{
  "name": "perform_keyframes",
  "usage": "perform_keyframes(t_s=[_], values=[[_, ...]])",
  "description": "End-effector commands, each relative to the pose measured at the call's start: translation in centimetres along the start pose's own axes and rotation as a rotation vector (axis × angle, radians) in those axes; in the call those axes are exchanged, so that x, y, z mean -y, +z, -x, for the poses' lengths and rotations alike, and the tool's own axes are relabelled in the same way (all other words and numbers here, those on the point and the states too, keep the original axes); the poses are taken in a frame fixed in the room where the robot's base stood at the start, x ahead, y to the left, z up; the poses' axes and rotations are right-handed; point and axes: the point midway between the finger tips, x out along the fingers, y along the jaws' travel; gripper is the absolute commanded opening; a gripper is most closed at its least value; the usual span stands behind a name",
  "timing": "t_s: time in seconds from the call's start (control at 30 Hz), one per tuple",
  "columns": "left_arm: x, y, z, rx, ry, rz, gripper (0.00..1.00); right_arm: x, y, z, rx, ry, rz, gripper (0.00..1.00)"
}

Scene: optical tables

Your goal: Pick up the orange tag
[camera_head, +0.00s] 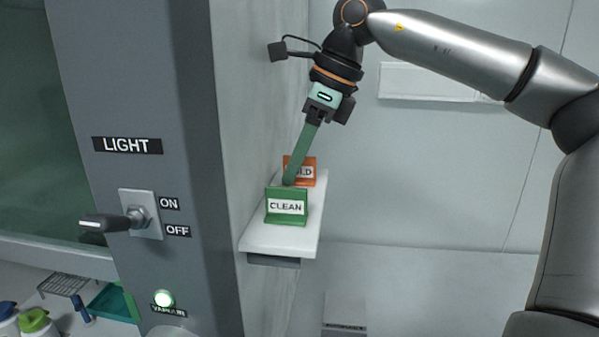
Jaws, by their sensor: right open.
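The orange tag (307,171) stands upright at the back of a small white shelf (280,240). Its label ends in "LD"; its left part is hidden behind my right gripper's finger. A green tag (286,207) reading "CLEAN" stands in front of it and covers its lower edge. My right gripper (290,182) reaches down from above, its long green finger angled down to the left. Its tip is at the left side of the orange tag, just above the green tag's top edge. It is open; whether it touches either tag cannot be told. My left gripper is out of view.
A wire rack and bottles (35,322) are at lower left. The space right of the shelf is open.

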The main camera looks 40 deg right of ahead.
Motion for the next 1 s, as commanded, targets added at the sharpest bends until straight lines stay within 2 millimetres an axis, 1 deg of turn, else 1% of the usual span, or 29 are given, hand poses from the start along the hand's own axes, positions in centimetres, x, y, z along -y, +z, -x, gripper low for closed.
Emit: perform_keyframes(t_s=[0.03,0.07,0.4,0.83,1.0], values=[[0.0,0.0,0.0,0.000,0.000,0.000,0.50,0.0,0.0,0.0,0.000,0.000,0.000,0.41],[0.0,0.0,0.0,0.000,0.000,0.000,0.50,0.0,0.0,0.0,0.000,0.000,0.000,0.38],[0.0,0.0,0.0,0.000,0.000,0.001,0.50,0.0,0.0,0.1,0.000,0.000,0.000,0.00],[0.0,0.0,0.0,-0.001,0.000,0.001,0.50,0.0,0.1,0.2,0.001,-0.001,-0.001,0.00],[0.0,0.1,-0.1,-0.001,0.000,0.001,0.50,0.1,0.4,1.0,0.000,-0.003,-0.002,0.00]])
